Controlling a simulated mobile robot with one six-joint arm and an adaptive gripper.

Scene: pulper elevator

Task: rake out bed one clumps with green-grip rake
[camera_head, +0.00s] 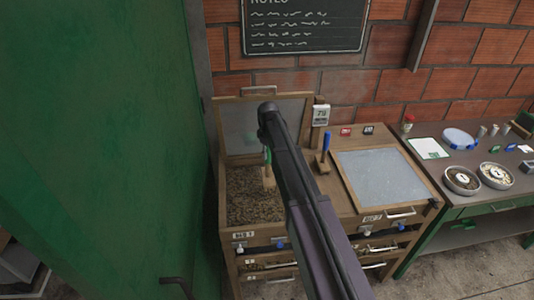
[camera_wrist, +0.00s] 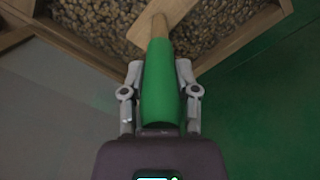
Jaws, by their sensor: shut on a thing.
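My gripper (camera_wrist: 158,92) is shut on the green grip of the rake (camera_wrist: 160,75) in the wrist view. The rake's wooden part (camera_wrist: 157,25) reaches onto the brown clumps (camera_wrist: 100,25). In the head view, the green-grip rake (camera_head: 267,172) stands over bed one, partly hidden by my arm. Bed one (camera_head: 223,215) is a wooden box labelled BED 1, with its framed lid (camera_head: 254,98) raised against the wall. Brown material (camera_head: 250,208) covers its floor. My gripper is hidden behind my arm in the head view. Whether the rake touches the clumps is unclear.
A blue-handled tool (camera_head: 326,143) stands beside bed two, whose glazed lid (camera_head: 383,176) is closed. A green panel (camera_head: 100,150) stands close on the left. A bench (camera_head: 470,203) with round dishes is at the right. Drawers (camera_head: 268,265) sit below bed one.

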